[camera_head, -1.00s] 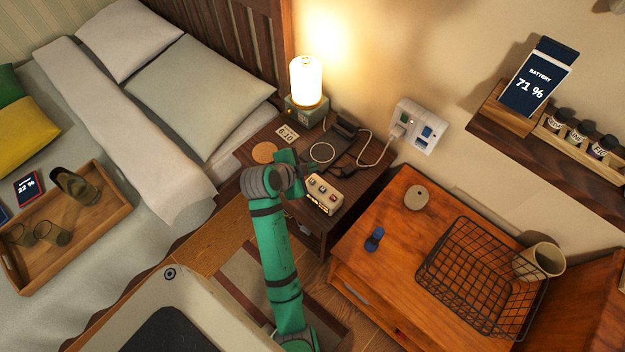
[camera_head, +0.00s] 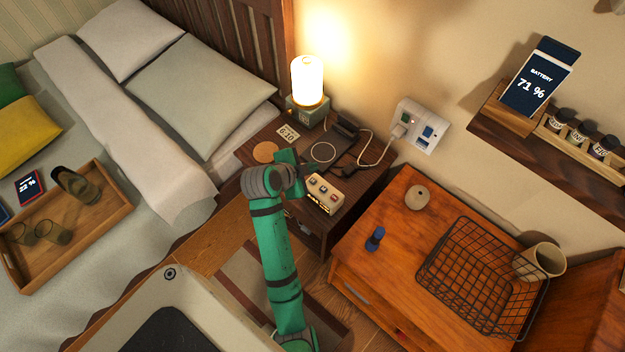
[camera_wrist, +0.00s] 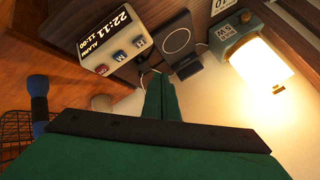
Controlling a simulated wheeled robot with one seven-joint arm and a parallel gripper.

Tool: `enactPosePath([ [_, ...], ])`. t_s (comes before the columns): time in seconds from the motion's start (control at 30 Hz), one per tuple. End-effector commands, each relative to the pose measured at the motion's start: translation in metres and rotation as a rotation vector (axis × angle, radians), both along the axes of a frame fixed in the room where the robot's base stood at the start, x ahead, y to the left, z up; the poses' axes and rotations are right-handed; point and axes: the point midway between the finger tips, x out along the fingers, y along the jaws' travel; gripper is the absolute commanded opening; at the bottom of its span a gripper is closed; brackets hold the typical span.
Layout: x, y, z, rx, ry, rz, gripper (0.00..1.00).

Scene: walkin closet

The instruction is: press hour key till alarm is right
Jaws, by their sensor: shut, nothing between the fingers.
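The alarm clock (camera_head: 325,194) is a small cream box on the nightstand, with keys along its top and a lit front. In the wrist view the clock (camera_wrist: 112,36) is at the upper left. Its display is tilted and seems to read 22:11 with an ALARM line of about 11:00; I cannot be sure of the digits. An H key (camera_wrist: 140,42), an M key (camera_wrist: 120,55) and a red key (camera_wrist: 102,69) show. A card (camera_head: 288,132) reads 6:10. My gripper (camera_wrist: 161,82) is shut and empty, beside the clock and apart from the keys in the wrist view.
A lit lamp (camera_head: 307,80) and a charging pad (camera_head: 323,152) stand behind the clock. A cable runs to the wall socket (camera_head: 421,126). A cork coaster (camera_head: 265,152) lies at the left. A wire basket (camera_head: 470,275) stands on the cabinet at the right.

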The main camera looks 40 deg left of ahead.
Motion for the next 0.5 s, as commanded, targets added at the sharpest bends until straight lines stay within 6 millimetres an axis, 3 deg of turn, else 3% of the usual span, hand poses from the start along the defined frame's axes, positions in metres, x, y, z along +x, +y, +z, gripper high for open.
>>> enactPosePath([
  [0.37, 0.0, 0.0, 0.0, -0.001, 0.0, 0.001, 0.0],
  [0.5, 0.001, 0.001, 0.013, 0.003, -0.002, -0.002, 0.0],
])
